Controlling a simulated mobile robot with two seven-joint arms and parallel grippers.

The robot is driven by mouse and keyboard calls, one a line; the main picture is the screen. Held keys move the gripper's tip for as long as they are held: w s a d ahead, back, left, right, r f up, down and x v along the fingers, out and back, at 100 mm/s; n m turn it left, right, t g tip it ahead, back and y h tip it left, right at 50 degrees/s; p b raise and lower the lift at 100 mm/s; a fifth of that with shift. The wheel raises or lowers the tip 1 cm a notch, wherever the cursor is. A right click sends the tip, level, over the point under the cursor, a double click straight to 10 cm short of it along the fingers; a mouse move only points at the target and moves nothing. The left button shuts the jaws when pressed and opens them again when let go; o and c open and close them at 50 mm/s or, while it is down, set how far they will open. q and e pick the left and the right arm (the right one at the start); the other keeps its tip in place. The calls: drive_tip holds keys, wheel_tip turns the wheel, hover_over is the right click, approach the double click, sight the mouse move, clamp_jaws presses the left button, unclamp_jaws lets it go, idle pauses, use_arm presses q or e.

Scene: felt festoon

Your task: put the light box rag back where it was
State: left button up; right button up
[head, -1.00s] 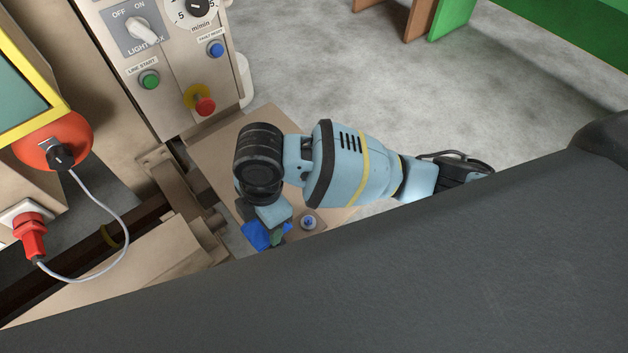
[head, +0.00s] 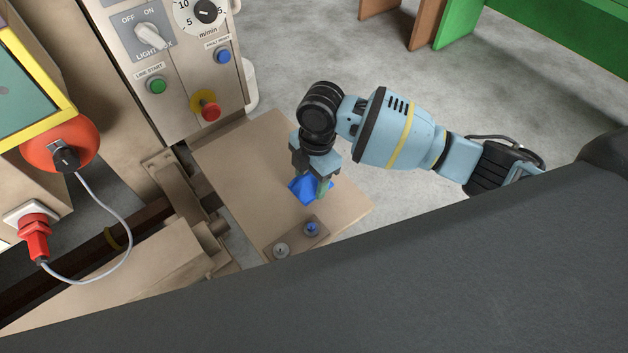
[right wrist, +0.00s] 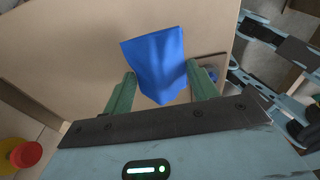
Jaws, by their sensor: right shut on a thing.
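The blue rag (head: 303,190) is in my right gripper (head: 312,188), above the beige shelf panel (head: 240,170) beside the control cabinet. In the right wrist view the rag (right wrist: 155,62) stands up between the two green fingers of the right gripper (right wrist: 160,92), which are shut on it. The beige panel (right wrist: 60,45) lies behind it. I cannot tell whether the rag touches the panel. My left gripper is not in view.
The control cabinet has a light box switch (head: 149,33), a green button (head: 157,86) and a red stop button (head: 210,111). A small plate (head: 285,250) with two round knobs sits on the panel's near edge. A grey cable (head: 130,235) hangs at left. A dark surface fills the foreground.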

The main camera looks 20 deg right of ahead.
sight(314, 183)
drive_tip(key=shift+w+d, duration=0.15)
drive_tip(key=shift+w+d+f, duration=0.15)
drive_tip(key=shift+d+f, duration=0.05)
drive_tip(key=shift+f, duration=0.7)
drive_tip(key=shift+w+d+f, duration=0.1)
drive_tip(key=shift+d+f, duration=0.05)
drive_tip(key=shift+f, duration=0.75)
drive_tip(key=shift+f, duration=0.2)
drive_tip(key=o, duration=0.9)
drive_tip(key=shift+r, duration=0.15)
drive_tip(key=r, duration=0.4)
drive_tip(key=d+r, duration=0.1)
drive_tip(key=r, duration=0.7)
drive_tip(key=shift+w+d+p, duration=0.3)
drive_tip(key=shift+p, duration=0.1)
